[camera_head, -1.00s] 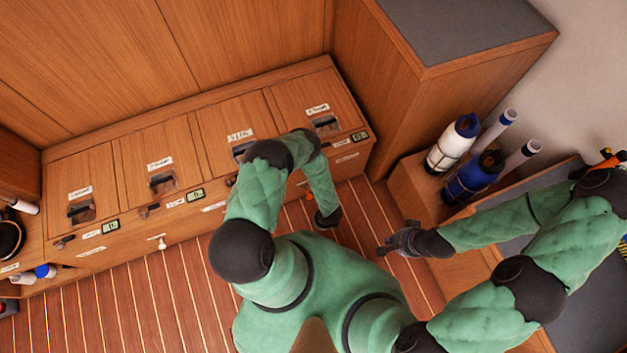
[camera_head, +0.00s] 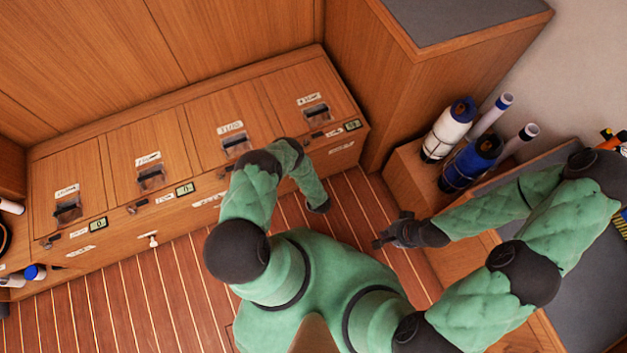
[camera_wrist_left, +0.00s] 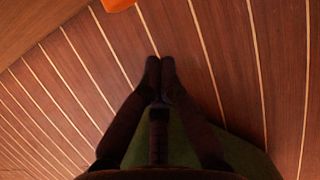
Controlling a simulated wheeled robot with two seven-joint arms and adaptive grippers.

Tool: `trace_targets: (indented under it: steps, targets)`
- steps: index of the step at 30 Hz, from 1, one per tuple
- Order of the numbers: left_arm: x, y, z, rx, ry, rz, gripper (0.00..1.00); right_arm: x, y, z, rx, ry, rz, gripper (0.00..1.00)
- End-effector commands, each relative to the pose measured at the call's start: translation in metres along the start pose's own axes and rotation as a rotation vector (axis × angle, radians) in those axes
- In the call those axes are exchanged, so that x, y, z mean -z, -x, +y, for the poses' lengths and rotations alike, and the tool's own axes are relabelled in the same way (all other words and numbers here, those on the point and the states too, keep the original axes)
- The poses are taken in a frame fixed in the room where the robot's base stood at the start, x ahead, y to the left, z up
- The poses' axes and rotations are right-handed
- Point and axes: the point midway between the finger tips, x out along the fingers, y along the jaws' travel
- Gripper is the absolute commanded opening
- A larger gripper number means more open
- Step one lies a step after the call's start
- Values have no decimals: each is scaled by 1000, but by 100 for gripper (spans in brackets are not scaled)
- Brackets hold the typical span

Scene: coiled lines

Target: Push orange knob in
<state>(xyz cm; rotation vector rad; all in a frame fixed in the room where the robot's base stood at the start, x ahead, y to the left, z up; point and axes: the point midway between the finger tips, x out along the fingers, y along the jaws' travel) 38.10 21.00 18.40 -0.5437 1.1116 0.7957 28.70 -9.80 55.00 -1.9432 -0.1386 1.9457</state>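An orange thing (camera_wrist_left: 118,4), likely the knob, shows at the top edge of the left wrist view, mostly cut off. My left gripper (camera_wrist_left: 160,64) has its two dark fingertips together with nothing between them. It points over the planked floor, apart from the orange thing, which lies up and left of the fingertips. In the head view my left arm hides its gripper, and I see no orange knob on the locker front. My right gripper (camera_head: 384,240) hangs above the floor at the right, away from the locker; its finger opening is too small to tell.
A long wooden locker bench (camera_head: 120,228) with several lids, latches and small displays runs along the back wall. A white hook (camera_head: 150,240) is on its front. A wooden cabinet (camera_head: 400,75) and white and blue cylinders (camera_head: 468,165) stand right. The striped floor (camera_head: 130,300) is clear.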

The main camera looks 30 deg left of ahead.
Motion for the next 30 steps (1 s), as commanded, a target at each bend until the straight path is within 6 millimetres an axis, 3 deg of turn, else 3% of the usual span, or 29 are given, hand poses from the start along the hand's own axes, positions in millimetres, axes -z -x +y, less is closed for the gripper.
trace_targets:
  steps: [1,6,23,30]
  targets:
    - [-4,-10,0,0,4,-3,0,0,-7,2,0,0,0,0]
    - [-26,-16,0,0,3,-2,0,0,-11,4,0,0,0,0]
    - [-38,-18,0,0,1,1,0,1,-14,5,0,0,0,0]
    - [-66,-29,-1,-1,5,-3,0,1,-14,5,0,0,0,0]
